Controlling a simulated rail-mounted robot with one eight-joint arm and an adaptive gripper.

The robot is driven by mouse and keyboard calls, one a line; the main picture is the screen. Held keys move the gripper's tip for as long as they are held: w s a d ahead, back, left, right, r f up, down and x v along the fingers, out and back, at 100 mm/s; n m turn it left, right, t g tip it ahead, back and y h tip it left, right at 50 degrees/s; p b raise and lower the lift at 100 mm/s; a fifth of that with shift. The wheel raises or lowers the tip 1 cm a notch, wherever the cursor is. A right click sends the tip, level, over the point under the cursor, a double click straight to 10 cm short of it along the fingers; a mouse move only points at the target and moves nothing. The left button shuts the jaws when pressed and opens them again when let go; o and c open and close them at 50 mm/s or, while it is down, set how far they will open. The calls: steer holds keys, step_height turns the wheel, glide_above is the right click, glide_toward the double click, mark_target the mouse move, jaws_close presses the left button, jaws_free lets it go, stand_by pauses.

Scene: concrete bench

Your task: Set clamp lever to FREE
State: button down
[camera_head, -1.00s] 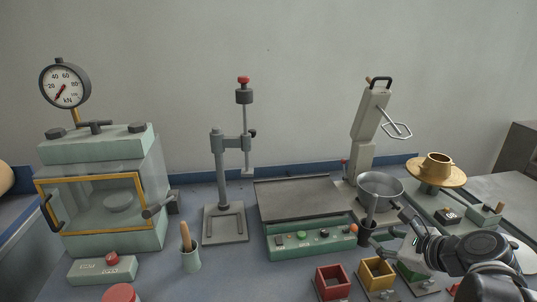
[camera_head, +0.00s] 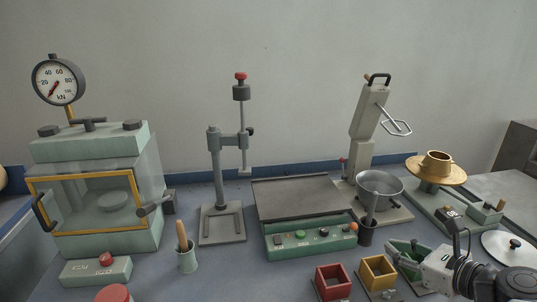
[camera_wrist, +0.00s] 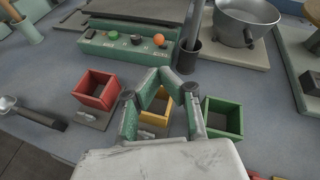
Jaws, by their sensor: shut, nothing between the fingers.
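I cannot pick out the clamp lever with certainty, and no FREE marking is legible. A small red-tipped lever (camera_head: 342,163) stands beside the mixer column (camera_head: 358,160) in the head view. Small metal fittings (camera_wrist: 147,134) sit at the front of the cube moulds in the wrist view. My gripper (camera_head: 394,244) is at the lower right of the head view, above the moulds. In the wrist view its green-padded fingers (camera_wrist: 162,73) meet at the tips, shut and empty, partly covering the yellow mould (camera_wrist: 160,104).
The red mould (camera_wrist: 98,90) and green mould (camera_wrist: 222,118) flank the yellow one. Behind stand a green control box (camera_head: 310,238), a dark cup (camera_head: 366,234) and the mixer bowl (camera_head: 380,188). A press (camera_head: 95,190) is at far left.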

mark_target(350, 228)
steer(key=b+x, duration=0.4)
steer(key=x, duration=0.5)
steer(key=shift+w+a, duration=0.1)
steer(key=shift+w, duration=0.1)
